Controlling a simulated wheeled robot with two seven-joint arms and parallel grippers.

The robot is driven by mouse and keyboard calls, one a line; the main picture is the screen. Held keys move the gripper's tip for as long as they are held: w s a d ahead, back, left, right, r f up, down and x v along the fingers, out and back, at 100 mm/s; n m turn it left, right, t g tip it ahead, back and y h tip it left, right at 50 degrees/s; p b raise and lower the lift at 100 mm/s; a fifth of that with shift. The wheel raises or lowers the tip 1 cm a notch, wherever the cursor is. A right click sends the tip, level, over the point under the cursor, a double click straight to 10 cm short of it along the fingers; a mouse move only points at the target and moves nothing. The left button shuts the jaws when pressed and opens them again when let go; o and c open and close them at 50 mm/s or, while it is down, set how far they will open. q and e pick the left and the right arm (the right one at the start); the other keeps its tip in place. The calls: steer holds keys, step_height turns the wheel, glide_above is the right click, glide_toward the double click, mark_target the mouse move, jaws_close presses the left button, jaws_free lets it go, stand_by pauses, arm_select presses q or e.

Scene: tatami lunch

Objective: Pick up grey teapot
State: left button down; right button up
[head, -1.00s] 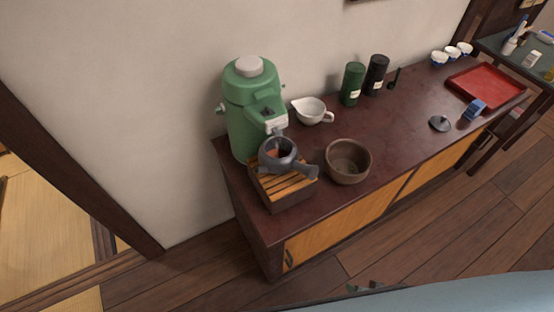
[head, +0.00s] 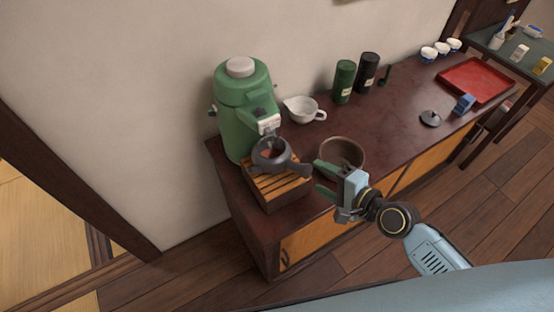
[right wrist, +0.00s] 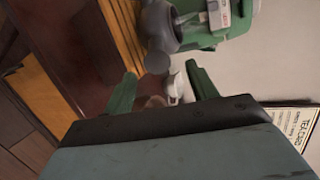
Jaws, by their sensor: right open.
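The grey teapot (head: 270,155) stands without a lid on a slatted wooden box (head: 282,187), under the spout of a green dispenser. Its side handle (head: 298,169) points right, towards my right gripper. My right gripper (head: 320,179) is open, its green fingers pointing left at the handle, with a small gap and nothing held. In the right wrist view, the teapot (right wrist: 160,25) is at the top and its handle end (right wrist: 157,60) lies just beyond and between the fingertips (right wrist: 163,74). A dark lid (head: 430,118) lies on the cabinet. My left gripper is out of view.
The green dispenser (head: 240,105) stands against the wall beside the teapot. A brown bowl (head: 342,151) is close behind my right gripper. A white spouted cup (head: 303,110), dark canisters (head: 344,80) and a red tray (head: 476,80) stand further along the cabinet (head: 400,105).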

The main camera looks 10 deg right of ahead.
mark_target(306, 171)
steer(key=x, duration=0.8)
steer(key=shift+a+f+b, duration=0.3)
steer(key=shift+f+b, duration=0.05)
steer(key=shift+b, duration=0.05)
steer(key=c, duration=1.1)
steer(key=shift+r, duration=0.1)
jaws_close()
steer(key=shift+r, duration=0.2)
